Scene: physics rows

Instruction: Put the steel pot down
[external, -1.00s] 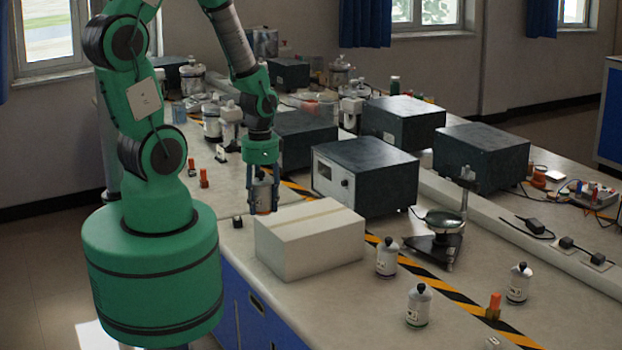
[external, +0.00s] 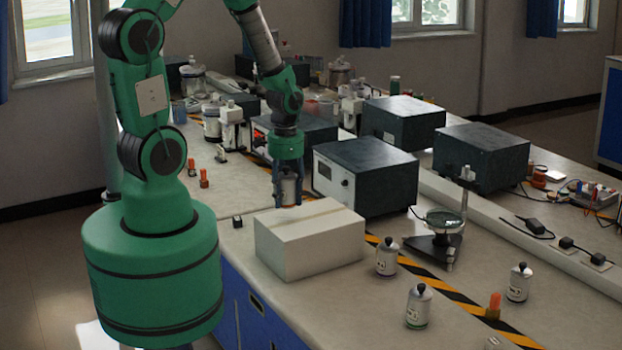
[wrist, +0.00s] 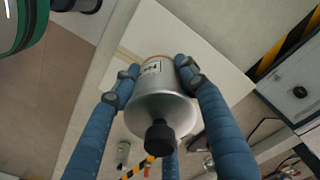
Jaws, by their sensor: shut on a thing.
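The steel pot (external: 288,190) is a small silver can with a label and a black knob. My gripper (external: 287,196) is shut on it, with blue fingers on both sides. In the external view the pot is just above or at the back part of the top of a white box (external: 310,244); I cannot tell whether it touches. In the wrist view the pot (wrist: 161,98) sits between the fingers (wrist: 158,80), its black knob toward the camera, with the pale box top (wrist: 190,45) behind it.
Similar silver pots stand on the bench at the front, one (external: 387,258) right of the box. A dark instrument box (external: 367,178) stands close behind the white box. A black stand (external: 434,248) is to the right. A small black object (external: 237,221) lies left of the box.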

